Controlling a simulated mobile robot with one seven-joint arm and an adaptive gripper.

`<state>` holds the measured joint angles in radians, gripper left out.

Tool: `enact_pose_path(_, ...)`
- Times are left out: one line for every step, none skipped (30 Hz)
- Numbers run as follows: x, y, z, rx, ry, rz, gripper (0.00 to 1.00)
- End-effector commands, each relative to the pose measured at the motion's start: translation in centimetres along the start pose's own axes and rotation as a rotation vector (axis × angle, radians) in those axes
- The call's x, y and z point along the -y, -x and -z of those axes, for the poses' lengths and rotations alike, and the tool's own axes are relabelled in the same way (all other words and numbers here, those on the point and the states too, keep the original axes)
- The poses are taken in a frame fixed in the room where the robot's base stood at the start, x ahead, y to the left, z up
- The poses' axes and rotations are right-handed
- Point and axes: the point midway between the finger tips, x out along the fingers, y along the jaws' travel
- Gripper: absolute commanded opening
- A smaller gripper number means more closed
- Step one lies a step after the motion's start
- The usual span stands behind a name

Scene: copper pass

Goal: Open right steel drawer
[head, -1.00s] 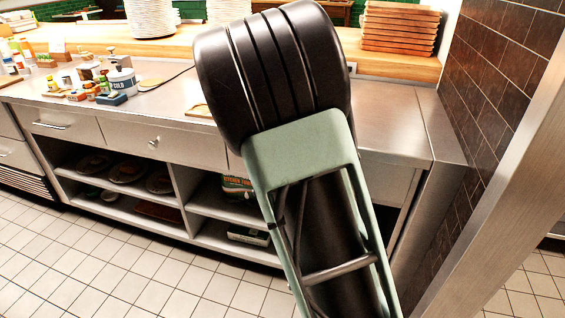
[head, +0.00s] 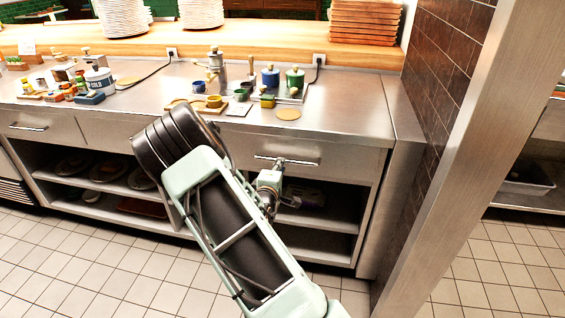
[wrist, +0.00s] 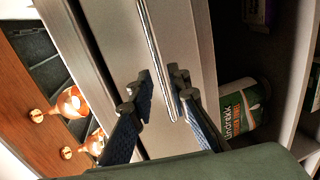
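The right steel drawer (head: 335,157) is under the right end of the counter and looks shut. Its horizontal bar handle (head: 300,161) is partly covered by my gripper (head: 281,166) in the head view. In the wrist view, the steel drawer front (wrist: 190,50) runs up the picture with the long handle (wrist: 152,45) across it. My gripper (wrist: 161,86) is open, with one blue-padded finger on each side of the handle. Gaps show between the fingers and the bar; contact cannot be told.
Open shelves (head: 320,240) lie below the drawer; the wrist view shows a labelled can (wrist: 243,108) there. A steel post (head: 470,130) and tiled wall (head: 440,70) stand to the right. The tiled floor in front is clear.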

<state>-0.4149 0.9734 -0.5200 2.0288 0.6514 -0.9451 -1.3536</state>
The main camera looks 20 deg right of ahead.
Motion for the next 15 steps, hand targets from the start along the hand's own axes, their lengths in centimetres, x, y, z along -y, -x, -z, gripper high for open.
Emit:
enact_pose_path(0.1,-1.1,-0.1,0.003,-0.001,-0.001,0.16)
enact_pose_path(0.1,-1.6,-0.1,0.002,-0.001,0.0,0.16)
enact_pose_path(0.1,-2.3,-0.1,0.002,-0.002,-0.001,0.16)
enact_pose_path(0.1,-2.8,-0.1,0.002,-0.001,-0.001,0.16)
enact_pose_path(0.1,-3.2,-0.1,0.001,-0.001,0.0,0.16)
enact_pose_path(0.1,-3.7,0.0,0.001,-0.001,0.001,0.16)
enact_pose_path(0.1,-4.0,0.0,0.001,-0.002,0.0,0.16)
enact_pose_path(0.1,-4.3,-0.1,0.001,-0.002,0.0,0.16)
enact_pose_path(0.0,-4.6,0.0,0.001,-0.002,0.0,0.16)
enact_pose_path(0.0,-4.8,0.0,0.0,-0.002,0.0,0.16)
enact_pose_path(0.0,-5.0,0.0,0.001,-0.001,0.0,0.16)
enact_pose_path(0.1,-5.2,0.0,0.001,-0.001,0.001,0.16)
enact_pose_path(0.1,-5.3,0.0,0.001,-0.001,0.001,0.16)
enact_pose_path(0.0,-5.3,0.0,0.001,-0.001,0.001,0.16)
enact_pose_path(0.0,-5.4,0.0,0.001,-0.001,0.001,0.16)
